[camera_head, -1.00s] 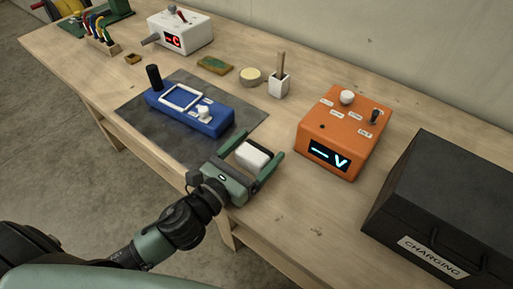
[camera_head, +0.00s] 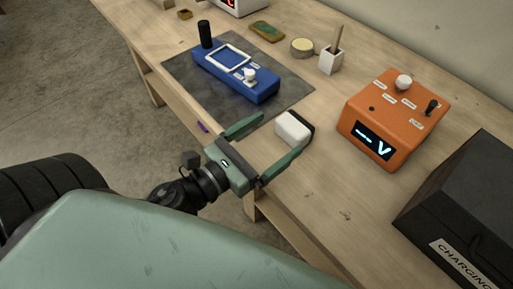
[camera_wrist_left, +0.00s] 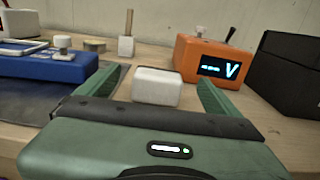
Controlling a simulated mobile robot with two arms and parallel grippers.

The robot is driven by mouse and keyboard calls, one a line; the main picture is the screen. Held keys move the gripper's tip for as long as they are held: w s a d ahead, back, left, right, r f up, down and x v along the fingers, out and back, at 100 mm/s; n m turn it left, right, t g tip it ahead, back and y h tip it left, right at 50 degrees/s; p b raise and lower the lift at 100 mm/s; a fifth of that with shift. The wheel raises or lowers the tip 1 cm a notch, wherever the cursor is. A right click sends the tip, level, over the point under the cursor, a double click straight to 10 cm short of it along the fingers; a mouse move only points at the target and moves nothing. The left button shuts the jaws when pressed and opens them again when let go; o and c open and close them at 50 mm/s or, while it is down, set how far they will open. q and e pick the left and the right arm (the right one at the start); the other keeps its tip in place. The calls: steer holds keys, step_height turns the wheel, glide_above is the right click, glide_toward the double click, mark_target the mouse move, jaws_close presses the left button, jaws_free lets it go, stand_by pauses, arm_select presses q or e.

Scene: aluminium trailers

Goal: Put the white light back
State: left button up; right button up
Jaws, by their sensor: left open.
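The white light (camera_head: 293,128) is a small white block with a dark back side. It rests on the wooden bench, right of the dark mat and in front of the orange box. My left gripper (camera_head: 257,152) is open at the bench's front edge, its fingers pointing toward the light. In the left wrist view the white light (camera_wrist_left: 157,86) sits between and just beyond the two green fingers (camera_wrist_left: 158,92), with a gap on each side. The blue device (camera_head: 236,72) with a white square frame and white knob lies on the mat. My right gripper is not seen.
The orange box (camera_head: 396,118) with a lit display stands behind and right of the light. A black case (camera_head: 470,200) marked CHARGING is at the right. A white holder (camera_head: 330,61), round tin (camera_head: 302,47) and green-brown pad (camera_head: 267,31) stand behind. The dark mat (camera_head: 285,108) has bare room.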

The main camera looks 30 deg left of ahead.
arm_select(q)
steer(key=shift+s+a, duration=0.25)
steer(key=shift+s, duration=0.35)
steer(key=shift+s+a+r+p, duration=0.1)
steer(key=shift+s+r+p, duration=0.15)
steer(key=shift+s+p, duration=0.05)
steer(key=shift+s+a, duration=0.15)
steer(key=shift+s, duration=0.45)
steer(key=shift+s+a+f, duration=0.15)
steer(key=shift+s+f, duration=0.05)
steer(key=shift+s, duration=0.1)
